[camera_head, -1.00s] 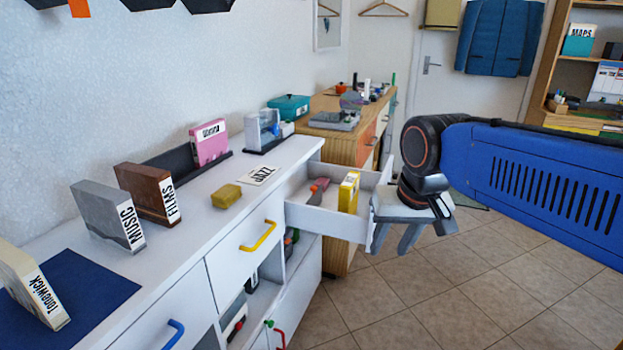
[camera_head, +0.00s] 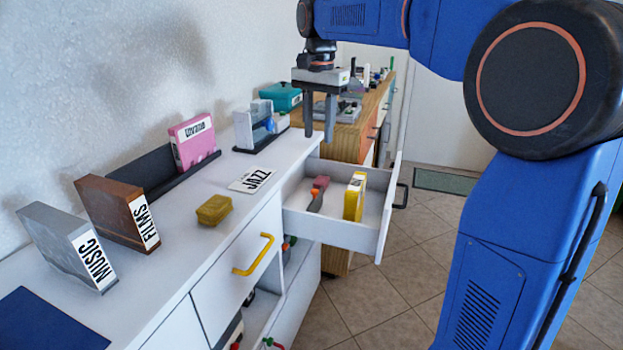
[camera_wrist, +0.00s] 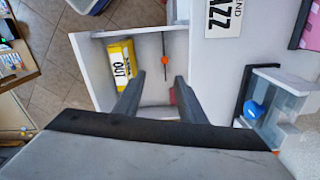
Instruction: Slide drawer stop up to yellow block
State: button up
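The open white drawer (camera_head: 335,232) holds a yellow block (camera_head: 354,197) standing upright toward its front; in the wrist view the block (camera_wrist: 121,62) reads "OUT". Behind it lies a small reddish block (camera_head: 320,182) and a grey piece with an orange part (camera_head: 315,203). The wrist view shows a thin dark rod with an orange knob (camera_wrist: 165,60), apart from the yellow block. Which piece is the drawer stop I cannot tell for sure. My gripper (camera_head: 319,132) is open and empty above the drawer, fingers down; in the wrist view its fingers (camera_wrist: 157,84) partly hide the drawer's inside.
On the white counter are a mustard-yellow block (camera_head: 214,210), a JAZZ card (camera_head: 250,180), a pink box (camera_head: 194,142) in a dark holder, and a clear holder (camera_head: 255,125). A wooden cabinet (camera_head: 345,150) stands behind the drawer. The floor to the right is open.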

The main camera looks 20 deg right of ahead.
jog(key=w, duration=0.2)
send_near(314, 191)
jog(key=f, duration=0.7)
jog(key=shift+w+f, duration=0.25)
jog(key=shift+f, duration=0.05)
jog(key=shift+c, duration=0.3)
jog(key=shift+d, duration=0.1)
grip_shut()
